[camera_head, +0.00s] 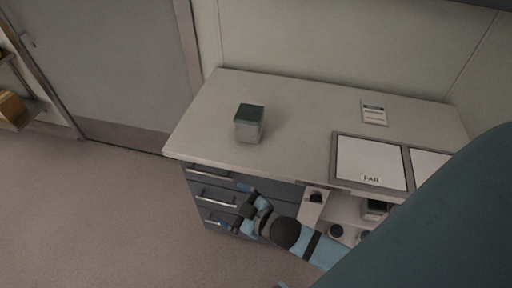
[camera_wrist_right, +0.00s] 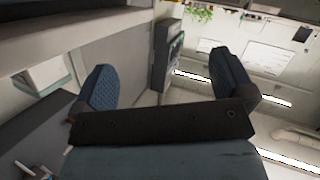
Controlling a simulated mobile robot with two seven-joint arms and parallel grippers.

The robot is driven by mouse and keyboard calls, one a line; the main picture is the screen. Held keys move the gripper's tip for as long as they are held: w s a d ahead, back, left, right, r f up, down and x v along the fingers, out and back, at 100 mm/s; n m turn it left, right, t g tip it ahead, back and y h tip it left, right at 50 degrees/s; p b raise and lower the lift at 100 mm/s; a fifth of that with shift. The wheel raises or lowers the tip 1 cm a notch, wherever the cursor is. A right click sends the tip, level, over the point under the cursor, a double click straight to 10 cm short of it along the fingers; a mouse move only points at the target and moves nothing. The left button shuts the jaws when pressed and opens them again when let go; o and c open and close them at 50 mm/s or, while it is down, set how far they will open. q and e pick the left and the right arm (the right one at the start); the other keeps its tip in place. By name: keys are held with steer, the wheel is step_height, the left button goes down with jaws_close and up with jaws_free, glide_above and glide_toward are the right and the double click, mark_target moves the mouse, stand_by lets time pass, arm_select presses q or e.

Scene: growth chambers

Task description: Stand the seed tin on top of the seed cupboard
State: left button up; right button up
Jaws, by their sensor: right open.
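A pale grey square tin with a dark green lid (camera_head: 248,128) stands upright on the left part of the light worktop of the cupboard (camera_head: 290,112); nothing touches it. I see no label that says it is the seed tin. My right gripper (camera_head: 232,207) is in front of the drawers, below the worktop edge and apart from the tin. In the right wrist view its two blue fingers (camera_wrist_right: 165,82) are wide apart with nothing between them. My left gripper is not in view.
A card (camera_head: 374,113) and a framed panel (camera_head: 369,162) lie on the worktop at right. Drawers (camera_head: 215,196) are shut; an open bay beside them holds a green-topped container (camera_head: 376,207) and small dark items. The worktop around the tin is clear. A door (camera_head: 115,70) is at left.

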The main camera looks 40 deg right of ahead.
steer(key=s+d+f+m+g+h, duration=0.1)
steer(key=s+f+m+g, duration=0.2)
steer(key=s+f, duration=0.4)
steer(key=shift+s+f+m+g+h, duration=0.15)
steer(key=shift+s+m+g+h, duration=0.15)
steer(key=shift+s+m, duration=0.45)
steer(key=shift+w, duration=0.1)
